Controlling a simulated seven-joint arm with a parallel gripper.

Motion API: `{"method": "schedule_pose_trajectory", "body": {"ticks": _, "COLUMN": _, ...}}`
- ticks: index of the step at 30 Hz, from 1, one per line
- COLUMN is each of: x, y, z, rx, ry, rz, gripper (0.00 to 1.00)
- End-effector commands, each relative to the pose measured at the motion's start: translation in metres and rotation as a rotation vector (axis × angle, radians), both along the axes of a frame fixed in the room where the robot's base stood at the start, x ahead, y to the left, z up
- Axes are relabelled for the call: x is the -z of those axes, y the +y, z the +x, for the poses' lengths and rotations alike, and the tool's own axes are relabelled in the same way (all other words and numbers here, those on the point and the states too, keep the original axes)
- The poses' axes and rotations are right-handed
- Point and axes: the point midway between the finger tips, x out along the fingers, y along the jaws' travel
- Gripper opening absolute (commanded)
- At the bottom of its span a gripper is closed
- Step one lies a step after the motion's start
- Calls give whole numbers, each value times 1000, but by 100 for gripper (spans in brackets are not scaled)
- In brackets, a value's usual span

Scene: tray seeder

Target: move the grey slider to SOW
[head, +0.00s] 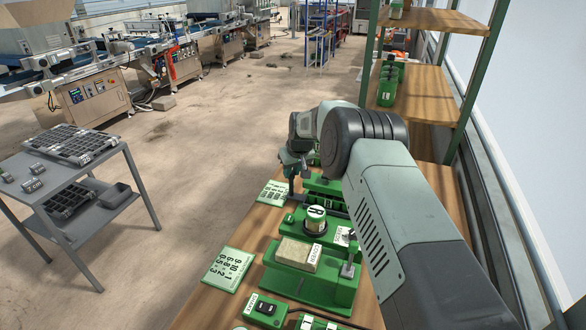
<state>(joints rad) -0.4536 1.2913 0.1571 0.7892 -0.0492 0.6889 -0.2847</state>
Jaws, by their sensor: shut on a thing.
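My gripper (291,168) points down over the green workbench devices, near the far end of the row. It is shut on a dark grey upright piece (291,187), which looks like the grey slider; it is small and partly hidden by the fingers. The piece stands at the left end of a green unit with a long dark slot (325,199). My arm hides the right side of this unit. No SOW mark is readable in this view, so the slider's position on its track cannot be told.
The wooden bench (225,303) also carries a green unit with a beige block (296,254), a round numbered dial (315,218), switches (265,308) and number cards (228,269). A grey side table (120,160) with trays stands left. Green-framed shelves (430,80) rise behind.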

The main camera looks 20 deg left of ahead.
Motion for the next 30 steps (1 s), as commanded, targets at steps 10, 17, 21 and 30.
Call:
{"method": "schedule_pose_trajectory", "body": {"ticks": 10, "x": -1, "y": 0, "z": -47, "rx": -3, "ry": 1, "rz": -3, "gripper": 0}}
{"method": "schedule_pose_trajectory", "body": {"ticks": 17, "x": -1, "y": 0, "z": -92, "rx": -3, "ry": 1, "rz": -3, "gripper": 0}}
{"method": "schedule_pose_trajectory", "body": {"ticks": 21, "x": -1, "y": 0, "z": -124, "rx": -4, "ry": 0, "rz": -2, "gripper": 0}}
{"method": "schedule_pose_trajectory", "body": {"ticks": 30, "x": -1, "y": 0, "z": -173, "rx": -1, "ry": 0, "rz": -2, "gripper": 0}}
